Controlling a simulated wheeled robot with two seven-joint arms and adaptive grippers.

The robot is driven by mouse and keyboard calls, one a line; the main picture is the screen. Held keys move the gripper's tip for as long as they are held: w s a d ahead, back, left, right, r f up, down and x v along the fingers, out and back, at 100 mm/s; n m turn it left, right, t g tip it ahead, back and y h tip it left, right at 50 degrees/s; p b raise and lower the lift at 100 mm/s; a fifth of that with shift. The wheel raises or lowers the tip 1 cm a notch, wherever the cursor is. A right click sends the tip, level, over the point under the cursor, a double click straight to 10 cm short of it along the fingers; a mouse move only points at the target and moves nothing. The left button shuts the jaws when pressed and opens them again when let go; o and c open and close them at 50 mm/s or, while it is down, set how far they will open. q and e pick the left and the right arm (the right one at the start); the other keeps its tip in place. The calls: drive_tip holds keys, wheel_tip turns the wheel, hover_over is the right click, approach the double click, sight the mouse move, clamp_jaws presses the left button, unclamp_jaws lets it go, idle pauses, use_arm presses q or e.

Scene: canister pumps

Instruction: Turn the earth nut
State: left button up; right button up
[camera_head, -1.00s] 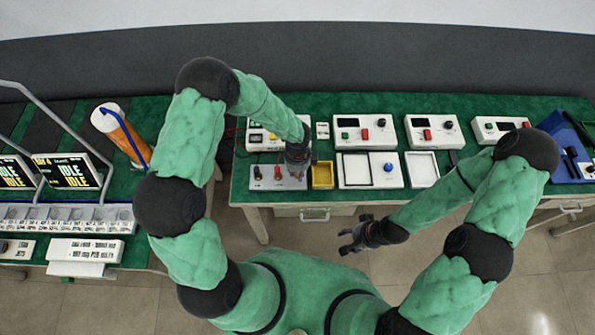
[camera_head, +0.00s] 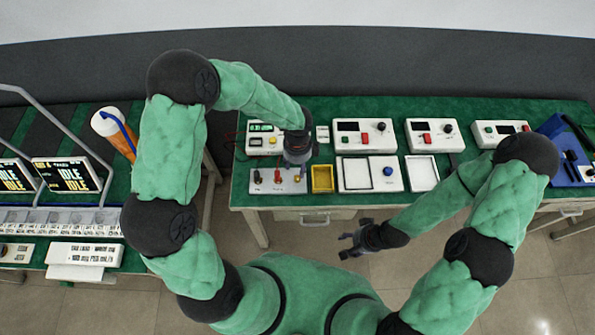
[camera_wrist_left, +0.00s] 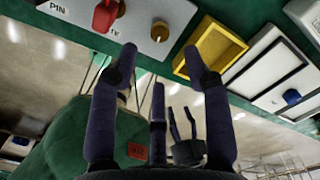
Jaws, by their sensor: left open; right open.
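A small white box (camera_head: 265,187) stands at the front left of the green bench, with a row of knobs on top. Its brass-coloured round knob, seemingly the earth nut (camera_wrist_left: 160,31), is at the right end; its label is not readable. A red knob (camera_wrist_left: 104,16) sits further left on the box. My left gripper (camera_head: 298,166) points down over the right end of the box. In the left wrist view its fingers (camera_wrist_left: 161,53) are open, with the brass knob between and beyond the tips, apparently apart from it. My right gripper (camera_head: 352,244) is open and empty in front of the bench.
A yellow tray (camera_head: 322,190) stands just right of the box. White instrument boxes (camera_head: 365,136) line the bench behind and to the right. A side bench with screens (camera_head: 65,173) stands at left. The floor before the bench is clear.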

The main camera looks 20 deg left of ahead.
use_arm(q)
drive_tip(key=shift+r, duration=2.05)
idle(0.5)
